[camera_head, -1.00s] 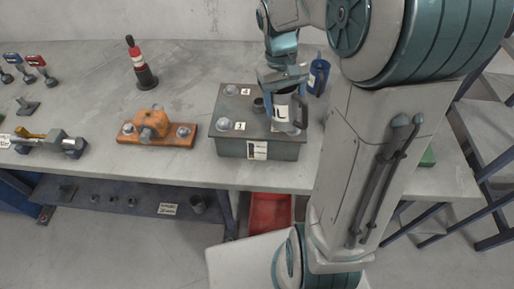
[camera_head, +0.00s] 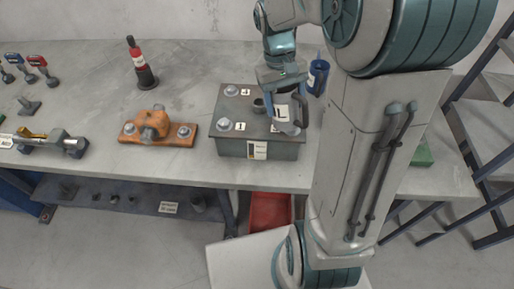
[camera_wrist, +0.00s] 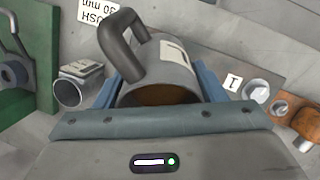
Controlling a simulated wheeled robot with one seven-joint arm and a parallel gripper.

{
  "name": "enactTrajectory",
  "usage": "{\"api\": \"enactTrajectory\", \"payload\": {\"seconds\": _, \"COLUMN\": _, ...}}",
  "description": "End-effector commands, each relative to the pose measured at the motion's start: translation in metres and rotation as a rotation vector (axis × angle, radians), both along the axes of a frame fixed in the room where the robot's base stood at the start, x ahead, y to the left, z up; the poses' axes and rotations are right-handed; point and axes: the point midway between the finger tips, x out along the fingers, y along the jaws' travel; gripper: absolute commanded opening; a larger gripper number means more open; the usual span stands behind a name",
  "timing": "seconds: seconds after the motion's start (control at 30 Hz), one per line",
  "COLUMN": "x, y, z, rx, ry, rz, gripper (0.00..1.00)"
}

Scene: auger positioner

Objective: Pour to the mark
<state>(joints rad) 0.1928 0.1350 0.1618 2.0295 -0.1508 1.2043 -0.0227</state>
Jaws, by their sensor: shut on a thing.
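My gripper (camera_head: 283,88) is shut on a grey jug (camera_head: 288,115) with a handle and a letter label. It holds the jug over the right part of a grey box (camera_head: 230,148), and the jug looks tilted. A short dark neck (camera_head: 258,105) stands on the box top, just left of the jug. A label with a dark strip (camera_head: 257,150) is on the box front; any level there is too small to read. In the wrist view the jug (camera_wrist: 175,72) sits between the fingers, with brown inside its mouth. No stream is visible.
Bolts with number tags, such as 1 (camera_head: 240,127), stand on the box top. A blue container (camera_head: 318,76) is behind right. An orange fixture (camera_head: 157,128) and a red-and-black cone (camera_head: 140,65) stand left on the bench. A red bin (camera_head: 268,210) is below.

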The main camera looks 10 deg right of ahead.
Motion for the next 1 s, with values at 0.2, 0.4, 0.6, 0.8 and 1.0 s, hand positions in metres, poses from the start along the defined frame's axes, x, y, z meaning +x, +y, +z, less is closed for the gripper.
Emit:
{"api": "enactTrajectory", "payload": {"seconds": 0.2, "x": 0.0002, "y": 0.0, "z": 0.0001, "rx": 0.0, "ry": -0.001, "rz": 0.0, "gripper": 0.29}}
{"api": "enactTrajectory", "payload": {"seconds": 0.4, "x": 0.0003, "y": 0.0, "z": 0.0, "rx": 0.0, "ry": -0.002, "rz": 0.0, "gripper": 0.29}}
{"api": "enactTrajectory", "payload": {"seconds": 0.6, "x": 0.0003, "y": 0.0001, "z": 0.0021, "rx": -0.004, "ry": 0.007, "rz": 0.001, "gripper": 0.29}}
{"api": "enactTrajectory", "payload": {"seconds": 0.8, "x": 0.0001, "y": 0.0002, "z": 0.0055, "rx": -0.017, "ry": 0.033, "rz": 0.002, "gripper": 0.29}}
{"api": "enactTrajectory", "payload": {"seconds": 1.0, "x": -0.0004, "y": -0.0001, "z": 0.0051, "rx": -0.023, "ry": 0.044, "rz": 0.0, "gripper": 0.29}}
